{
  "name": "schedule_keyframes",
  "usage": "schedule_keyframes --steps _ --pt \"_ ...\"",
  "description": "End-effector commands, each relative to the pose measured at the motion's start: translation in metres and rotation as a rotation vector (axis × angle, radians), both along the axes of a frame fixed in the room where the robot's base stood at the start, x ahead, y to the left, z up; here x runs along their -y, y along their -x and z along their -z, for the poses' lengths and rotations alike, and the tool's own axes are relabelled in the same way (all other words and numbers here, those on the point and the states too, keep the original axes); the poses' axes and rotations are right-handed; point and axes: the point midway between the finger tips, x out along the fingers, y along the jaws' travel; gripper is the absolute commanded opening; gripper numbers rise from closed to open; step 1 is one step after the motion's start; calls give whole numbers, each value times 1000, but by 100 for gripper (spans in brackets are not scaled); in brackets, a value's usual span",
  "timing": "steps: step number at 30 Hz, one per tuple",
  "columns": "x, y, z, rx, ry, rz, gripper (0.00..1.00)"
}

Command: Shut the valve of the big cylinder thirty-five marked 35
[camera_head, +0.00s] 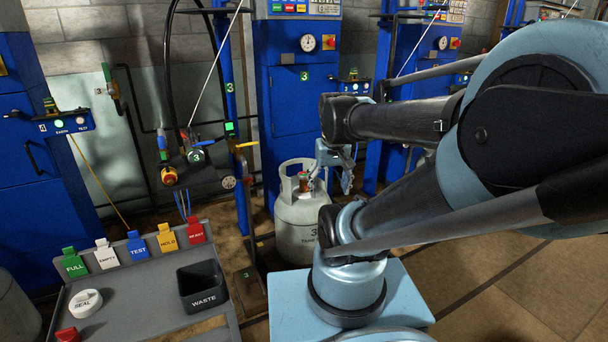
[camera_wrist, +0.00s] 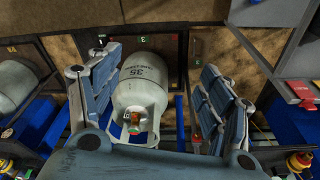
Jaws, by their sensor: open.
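The big cylinder (camera_head: 297,236) is pale grey and stands upright on a floor-level spot in front of a blue cabinet; my arm hides its right part in the head view. My gripper (camera_head: 338,167) is open and empty, just right of the valve in the head view. In the wrist view its blue-grey fingers (camera_wrist: 156,58) straddle the cylinder, apart from it.
A grey bench with coloured tags, a white seal tub (camera_head: 86,302) and a black waste bin (camera_head: 203,287) stands at the lower left. Blue posts (camera_head: 236,130) and hoses rise behind. Floor at right is clear.

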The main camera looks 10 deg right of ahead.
Motion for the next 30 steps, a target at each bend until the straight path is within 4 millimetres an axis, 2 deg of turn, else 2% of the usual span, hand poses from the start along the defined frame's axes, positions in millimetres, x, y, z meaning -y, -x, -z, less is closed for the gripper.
schedule_keyframes --steps 6,15,30 --pt "0 -39 -27 -16 1 -1 72" --pt "1 -97 -55 -36 0 -1 72" --pt "2 -203 -76 -71 1 -5 72"
